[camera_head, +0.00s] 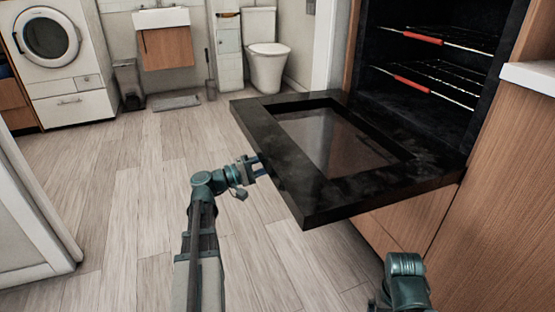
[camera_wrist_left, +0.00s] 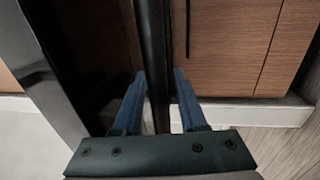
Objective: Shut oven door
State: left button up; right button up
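The oven door (camera_head: 430,180) is a black frame with a dark glass pane, swung down and lying about level in front of the oven opening (camera_head: 400,60). My left gripper (camera_head: 259,166) is at the door's outer left edge in the head view. In the left wrist view, a dark bar (camera_wrist_left: 154,50) at the door runs between the two blue fingers of my left gripper (camera_wrist_left: 159,76). The fingers stand apart on either side of the bar; whether they touch it is unclear. Part of my right arm shows at the lower right, but its gripper is out of view.
Oven racks with red strips (camera_head: 421,38) are inside the oven. Wooden cabinets (camera_head: 500,180) and a white counter edge stand at the right. The floor (camera_head: 130,190) left of the door is clear. A washing machine (camera_head: 48,40) and toilet (camera_head: 266,55) are far back.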

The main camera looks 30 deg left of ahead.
pick_arm(q)
grip_shut()
dwell(1.2)
